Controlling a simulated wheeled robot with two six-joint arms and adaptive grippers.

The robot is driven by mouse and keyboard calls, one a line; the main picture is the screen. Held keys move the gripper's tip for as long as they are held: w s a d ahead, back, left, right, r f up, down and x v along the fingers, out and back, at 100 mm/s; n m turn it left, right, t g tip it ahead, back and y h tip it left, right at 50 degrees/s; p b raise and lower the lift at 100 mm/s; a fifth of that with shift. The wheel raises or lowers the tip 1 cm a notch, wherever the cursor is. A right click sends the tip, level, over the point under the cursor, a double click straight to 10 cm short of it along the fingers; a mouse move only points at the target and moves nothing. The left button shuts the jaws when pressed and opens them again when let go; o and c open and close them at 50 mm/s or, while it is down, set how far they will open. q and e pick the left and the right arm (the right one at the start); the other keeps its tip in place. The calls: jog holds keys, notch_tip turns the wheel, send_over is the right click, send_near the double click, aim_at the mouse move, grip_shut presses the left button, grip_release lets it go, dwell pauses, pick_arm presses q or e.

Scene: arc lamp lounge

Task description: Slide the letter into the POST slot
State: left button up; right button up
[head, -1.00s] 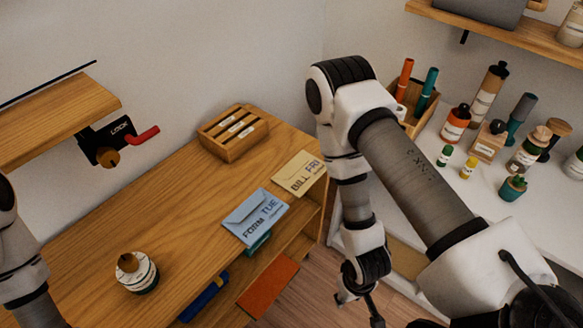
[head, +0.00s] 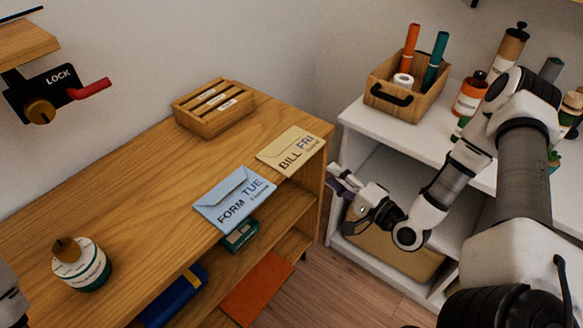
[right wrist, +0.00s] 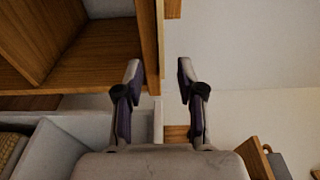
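My right gripper (head: 342,179) is open and empty, just right of the table's right end. In the right wrist view, its fingers (right wrist: 159,73) are apart, with the wooden edge beyond them. My left gripper is out of view.
A round jar (head: 83,267) stands at the table's front left. A LOCK panel with a red lever (head: 95,88) is on the left. A white shelf unit (head: 350,120) with a pen caddy (head: 405,100) and bottles stands right, across a gap. The table's middle is clear.

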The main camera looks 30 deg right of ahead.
aim_at(310, 157)
jog(key=x, duration=0.8)
jog(key=shift+d, duration=0.3)
grip_shut()
